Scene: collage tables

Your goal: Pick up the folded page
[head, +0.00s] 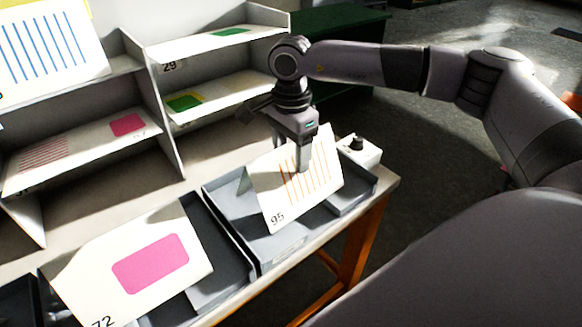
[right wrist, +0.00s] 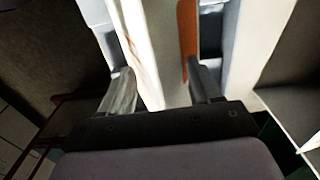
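The folded page (head: 325,185), white with orange stripes and the number 95, stands tilted in a grey tray (head: 213,205) near the table's right end. My right gripper (head: 303,160) reaches down over its top edge, with one finger in front of the striped face; the other finger is hidden in the head view. In the right wrist view the fingers (right wrist: 163,90) are well apart, one on each side of the folded page (right wrist: 158,50). Whether either finger touches the paper I cannot tell. My left gripper is not in view.
Another page (head: 95,270) with a pink block and the number 72 leans in the neighbouring tray. Shelves (head: 165,110) with more pages stand behind, one marked 29. A small white box with a black knob (head: 358,143) sits right of the page. Floor is open beyond the table's right end.

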